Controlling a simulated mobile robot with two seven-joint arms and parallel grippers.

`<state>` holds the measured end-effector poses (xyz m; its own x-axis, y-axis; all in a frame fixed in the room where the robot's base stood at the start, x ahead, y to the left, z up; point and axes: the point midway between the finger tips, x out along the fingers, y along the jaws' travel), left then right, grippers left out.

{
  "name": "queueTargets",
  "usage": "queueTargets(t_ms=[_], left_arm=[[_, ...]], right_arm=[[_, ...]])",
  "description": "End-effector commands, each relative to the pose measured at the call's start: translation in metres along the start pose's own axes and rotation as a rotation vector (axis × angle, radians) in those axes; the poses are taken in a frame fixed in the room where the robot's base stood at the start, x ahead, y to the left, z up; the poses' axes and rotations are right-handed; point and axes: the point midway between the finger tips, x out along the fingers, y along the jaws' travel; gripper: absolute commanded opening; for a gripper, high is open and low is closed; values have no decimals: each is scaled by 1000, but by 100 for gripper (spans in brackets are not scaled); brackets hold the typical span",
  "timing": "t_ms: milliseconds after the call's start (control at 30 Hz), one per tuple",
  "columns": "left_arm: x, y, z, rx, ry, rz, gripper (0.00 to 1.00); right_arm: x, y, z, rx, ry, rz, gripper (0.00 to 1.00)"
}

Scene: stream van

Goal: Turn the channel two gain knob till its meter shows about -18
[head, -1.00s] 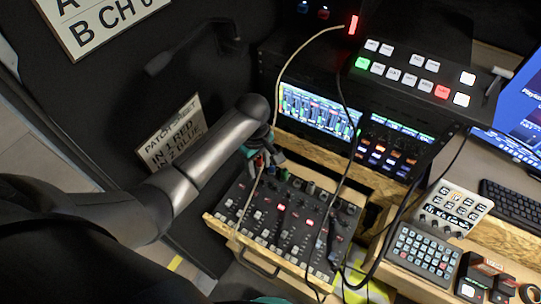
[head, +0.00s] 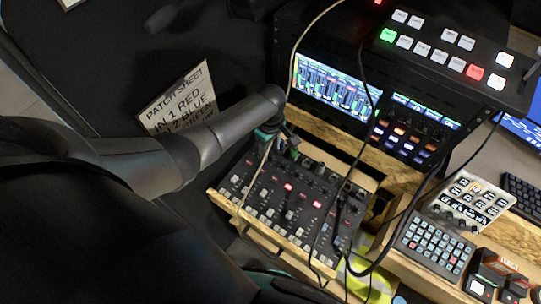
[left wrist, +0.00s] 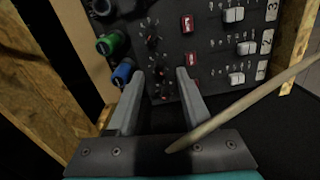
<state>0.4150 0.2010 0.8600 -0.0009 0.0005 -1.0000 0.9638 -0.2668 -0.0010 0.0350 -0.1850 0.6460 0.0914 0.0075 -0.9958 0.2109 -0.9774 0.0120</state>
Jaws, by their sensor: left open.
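The audio mixer (head: 262,190) sits on a wooden shelf, with rows of small knobs, lit red buttons and white faders. My left gripper (head: 280,140) is over its upper left edge in the head view, hiding part of the panel. In the left wrist view my left gripper (left wrist: 158,78) is open, with small dark knobs (left wrist: 154,68) between and beyond its fingertips. Labels 2 (left wrist: 267,41) and 3 (left wrist: 262,70) mark rows at the right. I cannot tell which knob is channel two gain. The meter screen (head: 338,88) shows green bars, too small to read.
Green (left wrist: 113,43) and blue (left wrist: 123,74) plugs stand up beside the left finger. A tan cable (left wrist: 255,88) crosses in front of the right finger. Black cables hang over the mixer's right side. A switcher (head: 445,52) stands behind, and a keypad (head: 436,240) at the right.

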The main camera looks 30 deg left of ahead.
Motion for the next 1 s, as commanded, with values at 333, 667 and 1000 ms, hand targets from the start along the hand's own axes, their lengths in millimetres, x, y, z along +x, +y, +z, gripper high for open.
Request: queueTargets(t_ms=[333,667,1000], left_arm=[[28,0,1,0,-1,0,51],[28,0,0,1,-1,1,43],[28,0,0,0,-1,0,5]], right_arm=[[14,1,0,-1,3,2,50],[13,3,1,-3,2,4,50],[13,3,1,-3,1,4,50]])
